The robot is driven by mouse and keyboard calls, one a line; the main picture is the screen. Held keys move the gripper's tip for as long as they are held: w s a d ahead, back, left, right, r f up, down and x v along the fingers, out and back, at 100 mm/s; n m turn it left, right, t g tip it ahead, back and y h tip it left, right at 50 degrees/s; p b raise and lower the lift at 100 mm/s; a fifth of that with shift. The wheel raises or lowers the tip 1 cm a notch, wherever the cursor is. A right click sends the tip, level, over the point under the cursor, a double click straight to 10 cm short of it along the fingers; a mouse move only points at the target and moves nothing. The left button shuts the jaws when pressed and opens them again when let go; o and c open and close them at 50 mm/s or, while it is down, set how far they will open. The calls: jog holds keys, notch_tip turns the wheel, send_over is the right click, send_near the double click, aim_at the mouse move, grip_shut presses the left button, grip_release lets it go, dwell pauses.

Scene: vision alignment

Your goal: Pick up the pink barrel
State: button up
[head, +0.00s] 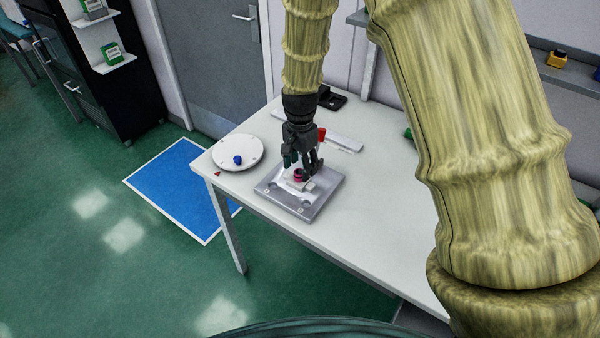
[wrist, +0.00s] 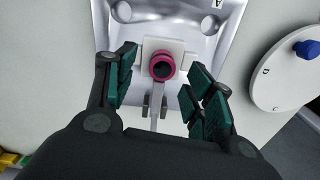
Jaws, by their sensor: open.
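The pink barrel (wrist: 163,66) shows in the wrist view as a pink ring with a dark opening, on a pale block of the silver metal plate. In the head view the barrel (head: 299,175) is small and partly hidden by my gripper. My gripper (wrist: 161,84) is open, with one green-padded finger on each side of the barrel in the picture and gaps on both sides. In the head view my gripper (head: 303,163) points down over the plate (head: 310,208). I cannot tell how far the fingertips are above the barrel.
A white round disc (head: 227,165) with a blue piece (head: 238,160) lies left of the plate on the white table (head: 352,228). A red piece (head: 321,134) stands behind the gripper, near a pale bar (head: 345,142). A black object (head: 331,98) is farther back. The table's front right is clear.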

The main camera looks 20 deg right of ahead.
notch_tip(320, 180, down, 2)
jog(key=shift+w, duration=0.15)
jog(key=shift+f, duration=0.3)
jog(key=c, duration=1.1)
jog(key=shift+o, duration=0.2)
jog(key=shift+p, duration=0.3)
